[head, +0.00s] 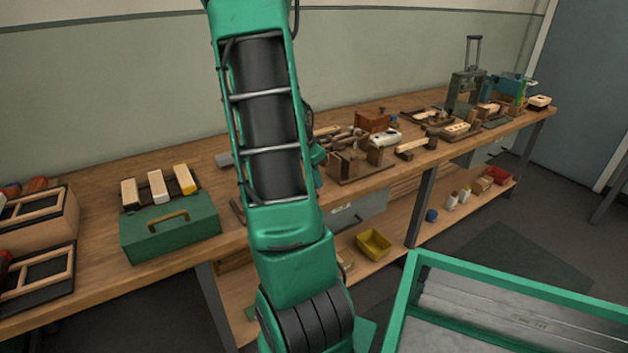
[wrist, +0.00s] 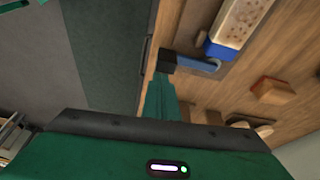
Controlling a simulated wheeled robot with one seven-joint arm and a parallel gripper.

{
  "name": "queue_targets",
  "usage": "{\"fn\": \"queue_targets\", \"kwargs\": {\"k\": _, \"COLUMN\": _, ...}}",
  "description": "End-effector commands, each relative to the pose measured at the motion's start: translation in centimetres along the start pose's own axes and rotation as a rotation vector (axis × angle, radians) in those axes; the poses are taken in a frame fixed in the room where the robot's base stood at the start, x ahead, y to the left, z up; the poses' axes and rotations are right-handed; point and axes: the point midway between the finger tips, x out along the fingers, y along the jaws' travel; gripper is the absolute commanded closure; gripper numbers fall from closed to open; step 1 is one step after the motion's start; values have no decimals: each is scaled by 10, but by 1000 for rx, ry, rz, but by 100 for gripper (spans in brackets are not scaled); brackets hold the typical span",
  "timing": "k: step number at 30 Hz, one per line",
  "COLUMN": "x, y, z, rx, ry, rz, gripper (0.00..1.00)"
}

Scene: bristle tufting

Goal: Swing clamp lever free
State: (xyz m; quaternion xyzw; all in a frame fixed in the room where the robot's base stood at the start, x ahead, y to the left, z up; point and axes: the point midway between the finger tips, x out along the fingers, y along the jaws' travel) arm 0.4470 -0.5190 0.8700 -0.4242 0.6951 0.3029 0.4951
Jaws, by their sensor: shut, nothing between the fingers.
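In the wrist view, my gripper (wrist: 166,63) reaches over the workbench edge, its green fingers closed together at their dark tips. A blue bar (wrist: 198,65), which looks like the clamp lever, lies just right of the tips; I cannot tell whether they touch. Beside it is a pale block with holes and a blue side (wrist: 240,24), cut by the picture's top edge. In the head view, my green arm crosses the middle and hides part of the bench; the lever cannot be made out there.
The long wooden bench (head: 80,275) holds a green toolbox (head: 170,228), several brush blocks and wooden fixtures. Small wooden blocks (wrist: 272,91) lie near the gripper. A yellow bin (head: 374,244) stands on the lower shelf. A green-framed tray (head: 500,278) is at the lower right.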

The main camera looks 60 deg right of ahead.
Motion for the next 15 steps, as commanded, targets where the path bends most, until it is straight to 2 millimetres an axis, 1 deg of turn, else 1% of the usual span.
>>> {"fn": "queue_targets", "kwargs": {"k": 1, "x": 2, "y": 0, "z": -7, "rx": 3, "ry": 3, "rz": 2, "gripper": 100}}
{"fn": "queue_targets", "kwargs": {"k": 6, "x": 9, "y": -3, "z": -27, "rx": 0, "ry": 7, "rz": 0, "gripper": 100}}
{"fn": "queue_targets", "kwargs": {"k": 9, "x": -13, "y": -6, "z": -24, "rx": -4, "ry": 8, "rz": -7, "gripper": 100}}
{"fn": "queue_targets", "kwargs": {"k": 15, "x": -50, "y": -5, "z": -24, "rx": -3, "ry": 8, "rz": -5, "gripper": 100}}
